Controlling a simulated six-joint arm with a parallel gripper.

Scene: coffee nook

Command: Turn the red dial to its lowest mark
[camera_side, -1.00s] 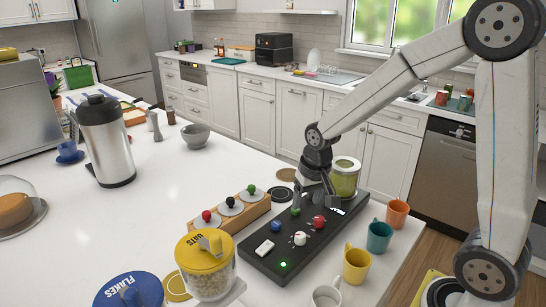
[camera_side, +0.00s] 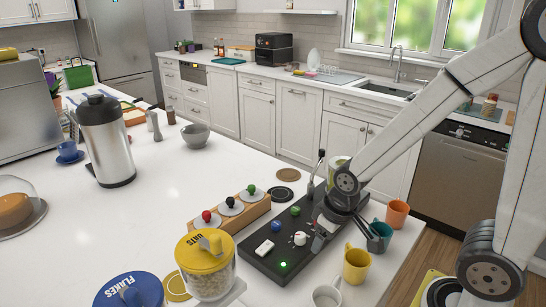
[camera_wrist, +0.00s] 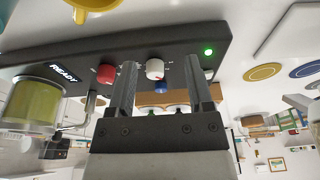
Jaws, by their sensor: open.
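The dark control panel (camera_side: 258,259) lies on the white counter; it also shows in the wrist view (camera_wrist: 40,55). The red dial (camera_wrist: 105,73) sits on it in the wrist view, just left of my left finger and outside the jaws. My gripper (camera_side: 348,243) is open, low over the panel's right edge. In the wrist view my gripper (camera_wrist: 161,65) has its fingers on either side of the white dial (camera_wrist: 154,69) in the picture; I cannot tell any contact. The red dial's mark is too small to read.
A blue knob (camera_side: 277,226) and a green light (camera_side: 283,265) are on the panel. Teal (camera_side: 379,237), orange (camera_side: 397,213) and yellow (camera_side: 356,265) mugs stand close right of it. A wooden rack (camera_side: 245,219) with coloured knobs is left.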

